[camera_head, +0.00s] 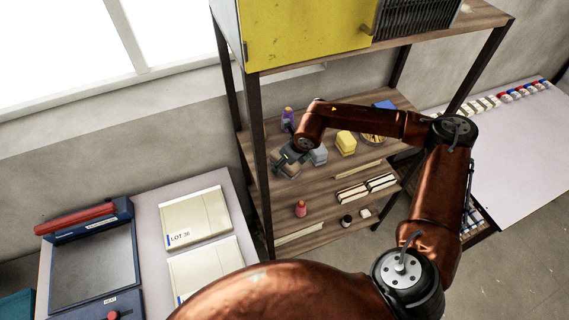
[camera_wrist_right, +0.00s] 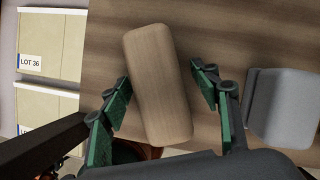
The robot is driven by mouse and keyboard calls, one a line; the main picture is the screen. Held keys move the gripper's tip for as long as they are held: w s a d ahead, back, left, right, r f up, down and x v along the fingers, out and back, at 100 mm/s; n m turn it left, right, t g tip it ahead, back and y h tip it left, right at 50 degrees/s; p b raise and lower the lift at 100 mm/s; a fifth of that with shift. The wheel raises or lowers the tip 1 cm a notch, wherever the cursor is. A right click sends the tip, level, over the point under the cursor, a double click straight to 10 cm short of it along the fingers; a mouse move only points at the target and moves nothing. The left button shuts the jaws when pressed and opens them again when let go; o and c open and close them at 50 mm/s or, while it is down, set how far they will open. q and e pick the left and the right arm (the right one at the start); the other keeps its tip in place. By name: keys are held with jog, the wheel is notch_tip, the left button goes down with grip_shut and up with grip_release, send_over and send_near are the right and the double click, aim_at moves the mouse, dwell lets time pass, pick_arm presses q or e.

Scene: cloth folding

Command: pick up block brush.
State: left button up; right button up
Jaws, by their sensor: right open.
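The block brush shows in the right wrist view as a rounded wooden block (camera_wrist_right: 158,85), lying on a wooden shelf at a slight tilt. Its underside and any bristles are hidden. My right gripper (camera_wrist_right: 164,78) is open, with one green-padded finger on each side of the block. A narrow gap shows on either side. In the head view my right gripper (camera_head: 284,160) reaches over the left end of the middle shelf, and the block is mostly hidden by it there. My left gripper is in neither view.
A grey block (camera_wrist_right: 283,105) stands close on the right in the wrist view. A yellow block (camera_head: 346,142) and a purple bottle (camera_head: 288,115) share the shelf (camera_head: 272,126). A dark post (camera_head: 262,165) rises at the shelf's left. A yellow cabinet (camera_head: 300,30) sits above.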

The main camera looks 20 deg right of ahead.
jog(key=shift+f, duration=0.1)
jog(key=shift+c, duration=0.3)
jog(key=c, duration=1.3)
